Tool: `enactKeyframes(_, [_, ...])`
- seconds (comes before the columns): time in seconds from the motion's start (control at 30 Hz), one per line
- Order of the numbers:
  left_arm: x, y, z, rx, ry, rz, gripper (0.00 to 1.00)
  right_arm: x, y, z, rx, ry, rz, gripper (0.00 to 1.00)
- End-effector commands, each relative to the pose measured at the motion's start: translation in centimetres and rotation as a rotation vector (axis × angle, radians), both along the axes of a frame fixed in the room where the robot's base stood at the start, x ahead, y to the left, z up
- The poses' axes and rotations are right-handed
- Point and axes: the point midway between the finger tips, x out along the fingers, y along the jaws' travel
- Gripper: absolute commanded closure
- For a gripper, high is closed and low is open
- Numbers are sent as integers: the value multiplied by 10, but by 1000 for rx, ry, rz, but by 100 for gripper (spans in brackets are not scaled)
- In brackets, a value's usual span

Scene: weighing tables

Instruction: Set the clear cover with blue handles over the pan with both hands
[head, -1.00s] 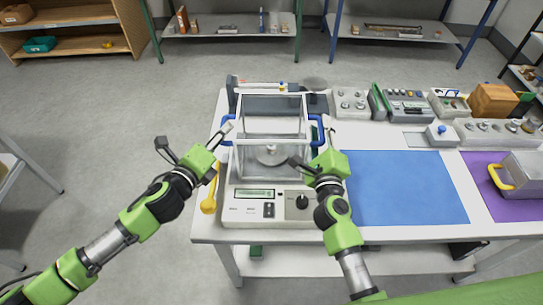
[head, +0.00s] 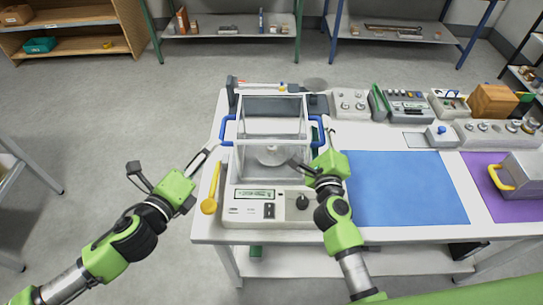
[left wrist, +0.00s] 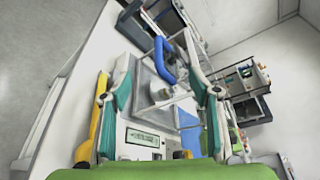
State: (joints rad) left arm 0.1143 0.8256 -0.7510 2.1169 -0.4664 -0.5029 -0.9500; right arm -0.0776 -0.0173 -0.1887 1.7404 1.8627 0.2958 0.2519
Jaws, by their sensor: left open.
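The clear cover (head: 272,125) stands over the balance (head: 240,212), with the round pan (head: 271,156) visible through its walls. Its left blue handle (head: 227,131) is free of any finger. Its right blue handle (head: 318,130) is close to my right gripper (head: 312,150), whose fingers look spread on either side of it; contact is unclear. My left gripper (head: 174,158) is open and empty, to the left of the cover and beyond the table's left edge. In the left wrist view the left handle (left wrist: 165,62) shows between the open fingers, some distance ahead.
A yellow scoop (head: 209,206) lies left of the balance. A blue mat (head: 405,190) is to the right, then a purple mat (head: 515,208) bearing a metal box with a yellow handle (head: 520,172). Weight sets and a wooden box (head: 492,100) stand behind.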

Motion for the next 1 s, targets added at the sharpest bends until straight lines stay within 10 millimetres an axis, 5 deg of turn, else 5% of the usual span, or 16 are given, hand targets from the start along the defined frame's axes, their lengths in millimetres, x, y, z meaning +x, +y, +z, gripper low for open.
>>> enactKeyframes(0.2, [-23, 10, 5, 1, 0, -1, 44, 0, 0, 0, 0, 0, 0, 73])
enactKeyframes(0.57, [-27, 12, 7, -1, -1, -1, 44, 0, 0, 0, 0, 0, 0, 73])
enactKeyframes(0.7, [-27, 12, 7, -1, -1, -1, 44, 0, 0, 0, 0, 0, 0, 45])
enactKeyframes(1.0, [-27, 12, 7, 0, -1, -1, 44, 0, 0, 0, 0, 0, 0, 45])
